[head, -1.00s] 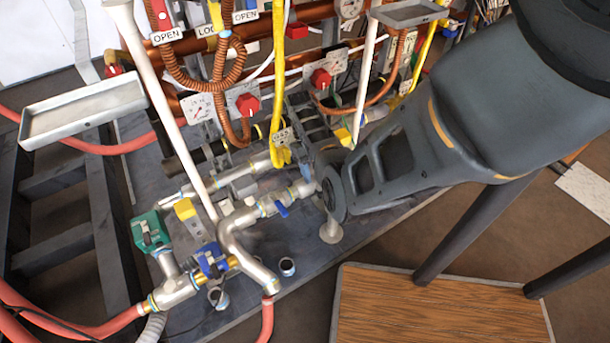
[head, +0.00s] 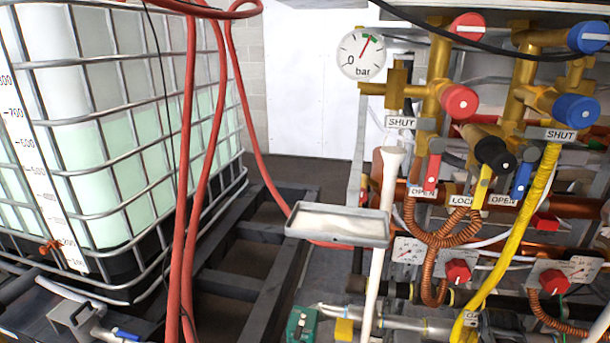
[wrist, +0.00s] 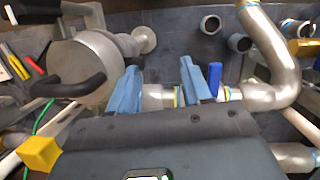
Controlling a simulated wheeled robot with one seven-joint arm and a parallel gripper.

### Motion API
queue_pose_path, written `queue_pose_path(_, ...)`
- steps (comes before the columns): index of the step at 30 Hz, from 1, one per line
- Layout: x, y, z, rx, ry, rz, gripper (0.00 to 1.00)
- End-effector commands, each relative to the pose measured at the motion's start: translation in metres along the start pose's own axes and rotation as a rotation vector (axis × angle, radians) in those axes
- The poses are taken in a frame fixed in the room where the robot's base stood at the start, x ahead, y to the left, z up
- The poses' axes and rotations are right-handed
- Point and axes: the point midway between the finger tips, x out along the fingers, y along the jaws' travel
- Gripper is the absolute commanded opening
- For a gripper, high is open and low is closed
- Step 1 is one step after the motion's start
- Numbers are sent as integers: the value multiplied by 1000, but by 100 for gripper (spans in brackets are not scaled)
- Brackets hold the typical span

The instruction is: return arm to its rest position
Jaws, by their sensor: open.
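My gripper (wrist: 160,85) shows in the wrist view with its two blue fingers spread apart. A silver pipe (wrist: 153,97) with a coloured ring shows between and beyond the fingers, and nothing is visibly held. A blue lever (wrist: 214,79) stands close to the right finger; the picture does not settle whether they touch. A large grey metal cylinder (wrist: 88,72) with dark handles lies left of the fingers. My arm and gripper are not in the head view now.
A bent silver pipe (wrist: 283,65) and open pipe ends (wrist: 239,43) lie right of my gripper. A yellow block (wrist: 40,154) is at lower left. The head view shows a caged tank (head: 100,150), red hoses (head: 190,170), a tray (head: 337,224), a pressure gauge (head: 361,54) and several valves.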

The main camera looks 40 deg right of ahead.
Motion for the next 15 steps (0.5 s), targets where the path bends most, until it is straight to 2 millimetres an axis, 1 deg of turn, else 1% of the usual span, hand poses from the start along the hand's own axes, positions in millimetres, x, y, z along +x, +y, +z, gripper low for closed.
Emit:
queue_pose_path(1,7,-13,11,-30,42,25,49)
queue_pose_path(3,15,-28,22,-65,116,55,49)
queue_pose_path(7,21,-56,46,-137,265,99,49)
queue_pose_path(11,16,-83,75,-215,418,121,49)
queue_pose_path(15,-3,-109,111,-301,586,116,49)
